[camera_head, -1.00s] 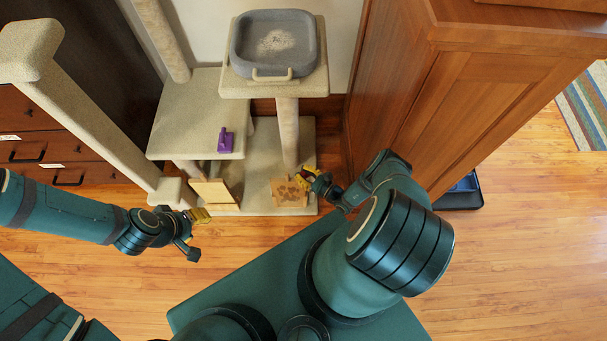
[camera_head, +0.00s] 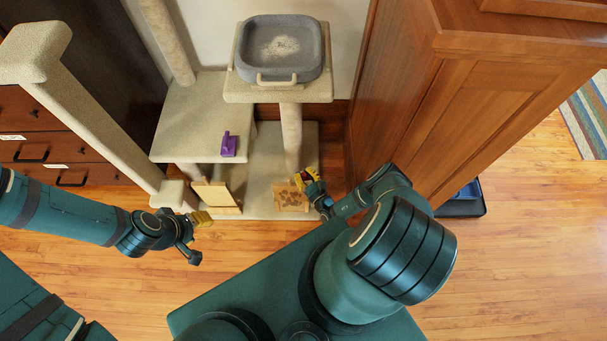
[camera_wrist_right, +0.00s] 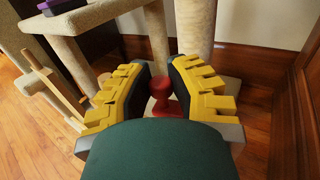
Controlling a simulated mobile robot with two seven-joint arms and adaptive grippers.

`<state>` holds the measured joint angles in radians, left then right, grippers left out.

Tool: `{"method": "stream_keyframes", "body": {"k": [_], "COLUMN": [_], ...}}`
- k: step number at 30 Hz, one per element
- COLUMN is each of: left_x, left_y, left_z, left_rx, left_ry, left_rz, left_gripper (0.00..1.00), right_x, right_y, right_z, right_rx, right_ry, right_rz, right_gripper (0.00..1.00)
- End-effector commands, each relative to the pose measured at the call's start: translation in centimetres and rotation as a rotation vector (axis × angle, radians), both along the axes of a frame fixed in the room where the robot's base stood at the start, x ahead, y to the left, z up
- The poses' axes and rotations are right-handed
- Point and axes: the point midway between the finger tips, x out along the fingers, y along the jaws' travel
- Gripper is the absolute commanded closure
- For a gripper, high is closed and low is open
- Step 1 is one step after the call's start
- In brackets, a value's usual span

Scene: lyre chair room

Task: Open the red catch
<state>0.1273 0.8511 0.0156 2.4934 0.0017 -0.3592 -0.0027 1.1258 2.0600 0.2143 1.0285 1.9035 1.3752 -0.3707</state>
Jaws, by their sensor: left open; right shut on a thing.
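The red catch (camera_wrist_right: 160,92) is a small red knob with a rounded top and a wider base, seen in the right wrist view between my right gripper's yellow fingers. My right gripper (camera_head: 306,178) is shut on it, low at the cat tree beside the paw-print wooden panel (camera_head: 291,198). The right gripper's fingers also fill the middle of the right wrist view (camera_wrist_right: 160,90). In the head view the catch is hidden or too small to tell. My left gripper (camera_head: 203,217) is open and empty, in front of a small pale wooden panel (camera_head: 216,195).
The beige cat tree (camera_head: 185,120) has a purple object (camera_head: 229,145) on its middle shelf and a grey tray (camera_head: 280,65) on top. A tall wooden cabinet (camera_head: 440,120) stands close on the right. Drawers (camera_head: 40,150) are at left. Wooden floor is clear at front left.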

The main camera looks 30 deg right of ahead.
Motion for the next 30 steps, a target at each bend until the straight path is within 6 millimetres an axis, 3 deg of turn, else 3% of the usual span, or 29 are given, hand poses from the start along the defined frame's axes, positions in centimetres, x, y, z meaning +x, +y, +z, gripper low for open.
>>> {"method": "stream_keyframes", "body": {"k": [4,5,6,7,20,30], "left_x": [0.0,0.0,0.0,0.0,0.0,0.0], "left_y": [0.0,0.0,0.0,0.0,0.0,0.0], "left_z": [0.0,0.0,0.0,0.0,0.0,0.0], "left_rx": [0.0,0.0,0.0,0.0,0.0,0.0], "left_ry": [0.0,0.0,0.0,0.0,0.0,0.0], "left_rz": [0.0,0.0,0.0,0.0,0.0,0.0], "left_gripper": [0.53,0.53,0.53,0.53,0.53,0.53], "right_x": [0.0,0.0,0.0,0.0,-0.3,-1.6], "right_y": [0.0,0.0,0.0,0.0,0.0,0.4], "right_z": [0.0,0.0,0.0,0.0,0.0,0.0], "right_rx": [-0.001,-0.001,-0.001,-0.001,-0.002,-0.007], "right_ry": [-0.001,-0.001,0.0,0.0,0.0,0.0], "right_rz": [0.0,0.0,0.0,0.0,0.041,0.354], "right_gripper": [1.0,0.69,0.55,0.49,0.49,0.49]}}
